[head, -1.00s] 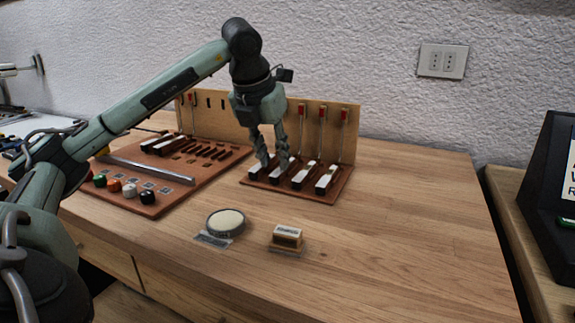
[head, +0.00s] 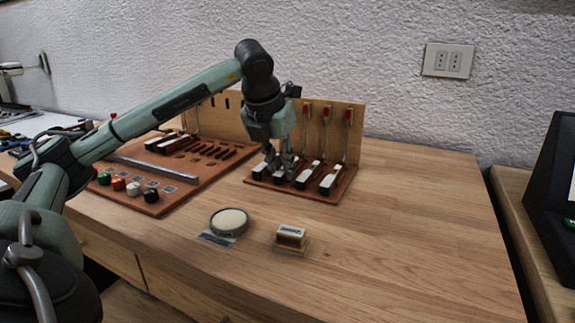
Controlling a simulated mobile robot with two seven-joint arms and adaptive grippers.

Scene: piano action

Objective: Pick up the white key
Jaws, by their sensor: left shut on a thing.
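Several white keys stand in a row on a small reddish-brown board (head: 338,194), in front of an upright wooden panel. My left gripper (head: 280,173) points straight down over this row. Its fingers are shut on a white key (head: 279,178), the second from the left. They hide much of this key, and it looks to be still at board height. Other white keys stand beside it, one at the left end (head: 260,170) and one at the right end (head: 326,186). My right gripper is not in view.
A larger brown board (head: 150,208) with slots, a metal bar and coloured knobs lies to the left. A round cream-topped dish (head: 229,221) and a small block (head: 290,236) stand in front. Thin red-topped rods (head: 347,119) rise behind the keys. The table's right side is clear.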

